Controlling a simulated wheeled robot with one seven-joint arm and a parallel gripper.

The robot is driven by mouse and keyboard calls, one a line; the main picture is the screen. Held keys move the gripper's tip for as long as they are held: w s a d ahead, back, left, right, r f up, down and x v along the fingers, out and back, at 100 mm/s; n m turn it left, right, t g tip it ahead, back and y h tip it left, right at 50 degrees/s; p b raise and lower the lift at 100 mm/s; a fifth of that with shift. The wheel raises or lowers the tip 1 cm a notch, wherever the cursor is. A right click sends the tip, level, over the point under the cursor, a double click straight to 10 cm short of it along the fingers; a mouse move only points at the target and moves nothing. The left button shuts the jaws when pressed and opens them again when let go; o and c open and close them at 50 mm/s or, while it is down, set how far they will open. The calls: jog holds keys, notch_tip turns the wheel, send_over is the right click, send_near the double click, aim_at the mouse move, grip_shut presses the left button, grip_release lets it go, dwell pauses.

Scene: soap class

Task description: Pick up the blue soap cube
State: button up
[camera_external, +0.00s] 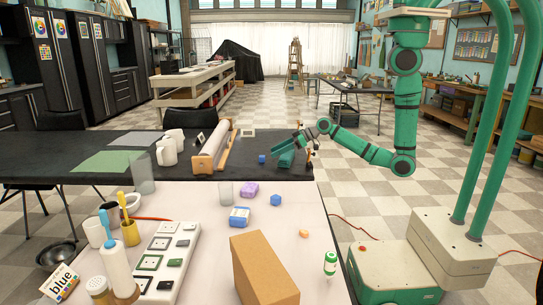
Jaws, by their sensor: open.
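A small blue cube (262,159) sits on the black-topped table, just left of my gripper (284,153). Another small blue block (276,200) lies on the pale tabletop nearer the camera. I cannot tell from their look alone which of the two is the soap cube. My gripper is open, low over the right end of the black table and apart from both blue pieces. Its fingers are small and partly hidden in this view, and I see nothing held in it.
On the pale table (200,199) are a purple bar (249,188), a blue-and-white block (239,217), a clear glass (225,192), a cardboard box (262,268) and a green-capped bottle (330,263). A paper roll (212,143) and white mugs stand on the black table (85,167).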

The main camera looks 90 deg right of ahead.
aim_at(266, 162)
jog(key=shift+d+x, duration=0.2)
jog(key=shift+x, duration=3.05)
jog(key=shift+r, duration=0.15)
jog(key=shift+c, duration=0.7)
jog(key=c, duration=1)
